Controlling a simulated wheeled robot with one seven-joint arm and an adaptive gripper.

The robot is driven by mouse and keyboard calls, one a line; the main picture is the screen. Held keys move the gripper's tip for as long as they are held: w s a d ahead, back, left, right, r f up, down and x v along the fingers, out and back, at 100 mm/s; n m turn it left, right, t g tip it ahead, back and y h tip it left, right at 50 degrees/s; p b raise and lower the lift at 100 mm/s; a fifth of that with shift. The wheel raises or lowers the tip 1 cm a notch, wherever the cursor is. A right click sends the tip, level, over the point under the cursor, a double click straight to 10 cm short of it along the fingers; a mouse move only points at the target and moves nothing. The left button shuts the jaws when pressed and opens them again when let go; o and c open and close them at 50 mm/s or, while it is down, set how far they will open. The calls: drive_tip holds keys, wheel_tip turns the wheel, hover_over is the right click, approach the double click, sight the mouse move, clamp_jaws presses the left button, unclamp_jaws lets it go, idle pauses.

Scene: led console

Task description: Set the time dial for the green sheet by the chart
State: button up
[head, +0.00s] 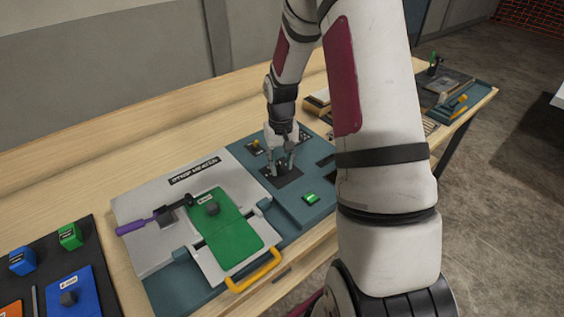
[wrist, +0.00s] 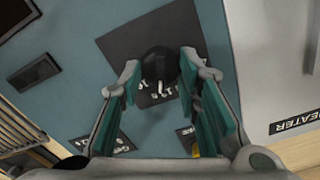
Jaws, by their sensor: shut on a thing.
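The green sheet (head: 222,243) lies on the pale plate of the open press, with a small grey block on it. The black time dial (wrist: 158,62) sits on a dark square plate with white marks; its white pointer line shows in the wrist view. My gripper (head: 281,168) is over the blue-grey console. In the wrist view my gripper (wrist: 161,74) has its teal-padded fingers closed on both sides of the dial. In the head view the fingers largely hide the dial. I cannot make out a chart or read the dial's marks clearly.
A yellow handle (head: 254,271) is at the press's front, and a purple-handled tool (head: 150,219) lies across its left side. A lit green button (head: 311,198) is near the dial. A dark tray with blue and green blocks (head: 70,236) is at far left.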

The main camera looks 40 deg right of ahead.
sight(281, 165)
idle(0.4)
drive_tip(key=o, duration=1.2)
drive_tip(key=shift+c, duration=0.2)
wheel_tip(281, 165, up, 12)
